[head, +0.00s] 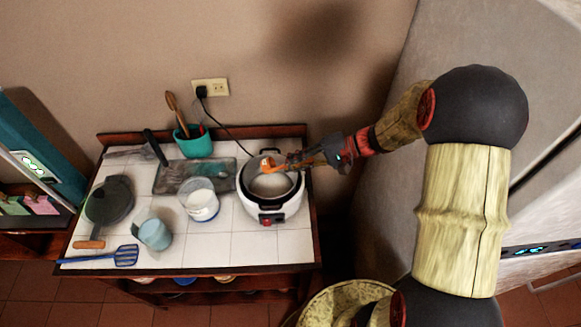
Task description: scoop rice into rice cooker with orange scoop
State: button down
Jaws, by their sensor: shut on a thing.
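The rice cooker (269,217) is white with a dark inner pot and stands open at the right end of the tiled counter. Something pale lies in the bottom of its pot. My gripper (289,161) reaches in from the right over the cooker's back rim. It is shut on the orange scoop (268,165), which is above the pot opening. Whether the scoop holds rice is too small to tell. A clear container (201,200) with white contents, perhaps rice, stands to the left of the cooker.
A light blue cup (154,234), a blue slotted spatula (124,256) and a dark pan (109,203) are on the left. A teal utensil holder (195,146) and a board (177,180) stand behind. A black cord runs from the wall outlet (210,89) toward the cooker.

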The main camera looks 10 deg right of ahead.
jog(key=shift+s+d+f+t+y+b, duration=0.2)
jog(key=shift+f+t+y+b, duration=0.4)
jog(key=shift+b, duration=1)
jog(key=shift+d+y, duration=0.1)
jog(key=shift+y, duration=0.2)
